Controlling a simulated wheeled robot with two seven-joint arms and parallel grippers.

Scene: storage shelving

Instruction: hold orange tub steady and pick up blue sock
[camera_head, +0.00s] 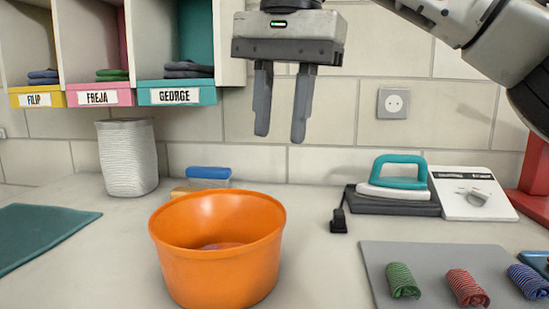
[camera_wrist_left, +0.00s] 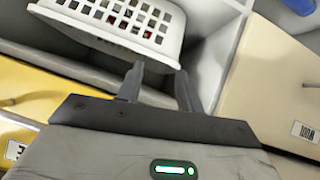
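The orange tub (camera_head: 215,270) stands upright on the counter in the head view, with something reddish-purple partly visible at its bottom. A rolled blue striped sock (camera_head: 528,280) lies at the far right. My right gripper (camera_head: 281,137) hangs fingers down above and behind the tub, apart from it, open and empty. My left gripper is outside the head view. In the left wrist view my left gripper (camera_wrist_left: 160,74) has its fingers apart and empty, near a white basket (camera_wrist_left: 120,22). Neither tub nor sock shows there.
Rolled green (camera_head: 402,281) and red (camera_head: 467,288) socks lie on a grey mat (camera_head: 385,258) beside the blue one. A teal iron (camera_head: 400,172) stands behind. A white woven bin (camera_head: 127,158) is at back left, below labelled cubbies (camera_head: 176,94). Counter between tub and mat is clear.

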